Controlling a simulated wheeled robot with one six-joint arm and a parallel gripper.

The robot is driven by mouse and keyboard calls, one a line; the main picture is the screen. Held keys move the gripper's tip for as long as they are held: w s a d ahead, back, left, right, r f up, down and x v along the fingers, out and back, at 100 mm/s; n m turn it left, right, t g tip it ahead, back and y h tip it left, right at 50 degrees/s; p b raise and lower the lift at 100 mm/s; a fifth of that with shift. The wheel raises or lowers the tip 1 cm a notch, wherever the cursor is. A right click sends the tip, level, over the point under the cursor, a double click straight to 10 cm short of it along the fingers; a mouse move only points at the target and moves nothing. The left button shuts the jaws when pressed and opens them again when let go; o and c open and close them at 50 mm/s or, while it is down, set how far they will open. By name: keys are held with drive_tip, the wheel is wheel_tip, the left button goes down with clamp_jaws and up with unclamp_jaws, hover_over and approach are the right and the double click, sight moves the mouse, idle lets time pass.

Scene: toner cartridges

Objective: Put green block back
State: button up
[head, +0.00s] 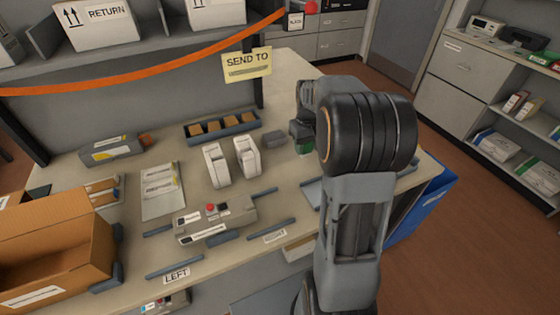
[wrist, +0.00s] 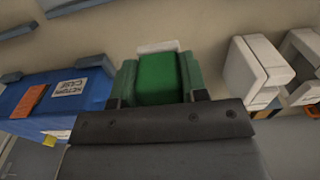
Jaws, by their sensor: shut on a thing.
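The green block (wrist: 158,78) sits between the fingers of my gripper (wrist: 157,92) in the wrist view, with a pale edge showing at its far end. My gripper is shut on it. In the head view a small part of the green block (head: 305,148) shows over the right part of the table, and my arm hides most of the gripper. I cannot tell whether the block touches the tabletop. A blue case (wrist: 60,98) with an orange strip and a label reading like "RETURN CASE" lies left of the gripper in the wrist view.
Two white upright units (head: 216,166) stand left of the gripper. Behind them is a dark tray (head: 222,132) with several tan blocks. A grey device (head: 215,217) with a red button is at the front. A cardboard box (head: 60,245) is at the left, and a blue bin (head: 425,207) at the right edge.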

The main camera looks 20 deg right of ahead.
drive_tip(key=w+a+f, duration=0.2)
drive_tip(key=w, duration=0.2)
drive_tip(key=p, duration=0.1)
hover_over(280, 164)
drive_tip(key=f, duration=0.3)
drive_tip(key=s+f, duration=0.1)
drive_tip(key=f, duration=0.1)
drive_tip(key=shift+d, duration=0.3)
drive_tip(key=shift+w+a+f, duration=0.25)
drive_tip(key=shift+w+f, duration=0.25)
drive_tip(key=shift+f, duration=1.65)
drive_tip(key=o, duration=1)
drive_tip(key=shift+f, duration=0.1)
